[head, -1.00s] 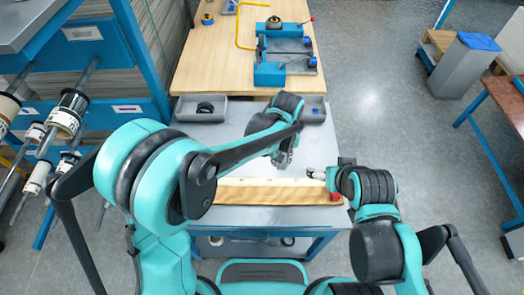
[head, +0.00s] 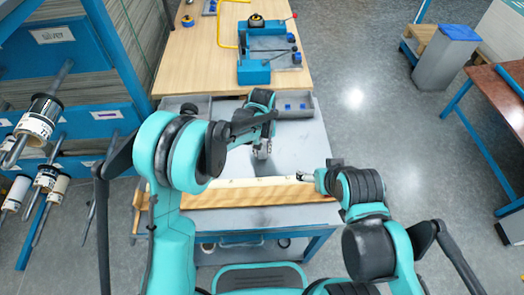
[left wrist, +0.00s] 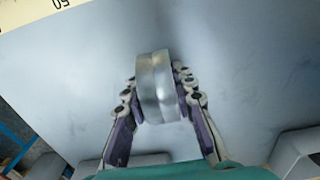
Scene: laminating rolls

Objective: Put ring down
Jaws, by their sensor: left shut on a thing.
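My left gripper (head: 262,152) is over the grey metal table (head: 300,142), between the long ruler strip and the small trays. In the left wrist view its two fingers (left wrist: 158,100) are shut on a silver metal ring (left wrist: 154,85), one on each side of it. The grey surface lies beyond the ring; I cannot tell whether the ring touches it. The ring is not clearly visible in the head view. My right gripper (head: 325,178) is at the right end of the ruler strip; its finger opening is too small to judge.
The pale ruler strip (head: 240,183) lies along a wooden bar (head: 250,197) at the table's near side. A wooden bench (head: 195,60) holds a blue device (head: 254,73). Roll racks (head: 40,115) stand left.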

